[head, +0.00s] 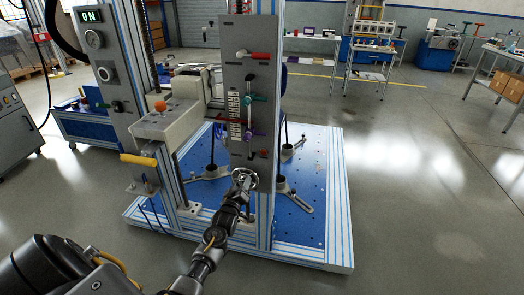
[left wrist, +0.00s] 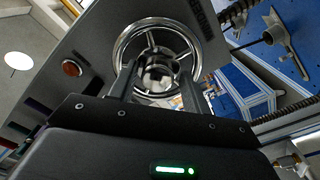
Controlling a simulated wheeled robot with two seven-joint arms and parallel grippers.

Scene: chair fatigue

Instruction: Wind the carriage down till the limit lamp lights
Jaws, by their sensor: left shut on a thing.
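A chrome spoked handwheel (head: 252,176) sits low on the grey panel of the right upright. It fills the upper middle of the left wrist view (left wrist: 120,45). My left gripper (head: 242,184) is shut on the handwheel, its two fingers (left wrist: 158,76) reaching to the hub. The fingers partly hide the hub. A round reddish lamp (left wrist: 71,68) on the panel beside the wheel looks dull, with no clear glow. A grey block with an orange ball knob (head: 160,106) sits between the uprights; I cannot tell whether it is the carriage. My right gripper is out of view.
The panel (head: 240,60) carries a scale strip and coloured levers (head: 258,55). The frame stands on a blue perforated base (head: 310,220) with grey clamp feet. The floor to the right is clear; benches stand behind.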

